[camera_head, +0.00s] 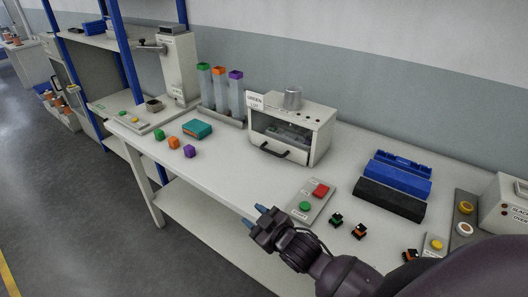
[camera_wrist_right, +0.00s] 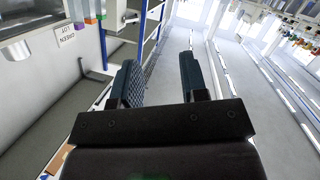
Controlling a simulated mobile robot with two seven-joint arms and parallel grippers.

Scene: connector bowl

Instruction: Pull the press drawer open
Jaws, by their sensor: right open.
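The press (camera_head: 312,120) is a white box with a silver cylinder on top and a window in front. It stands at the back middle of the table beside a "GREEN LOT" sign (camera_head: 255,100). The press drawer (camera_head: 282,148) has a white front with a black bar handle (camera_head: 270,152); I cannot tell whether it is fully shut. My right gripper (camera_head: 259,217) is open and empty by the table's front edge, apart from the handle. In the right wrist view its fingers (camera_wrist_right: 160,82) are spread with nothing between them. My left gripper is not in view.
A control plate (camera_head: 312,207) with red and green buttons and small connectors (camera_head: 336,219) lie right of my gripper. Blue and black holders (camera_head: 395,190) stand further right. Coloured cubes (camera_head: 173,142), a teal box (camera_head: 198,129) and tubes (camera_head: 220,90) are left. Table between press and front edge is clear.

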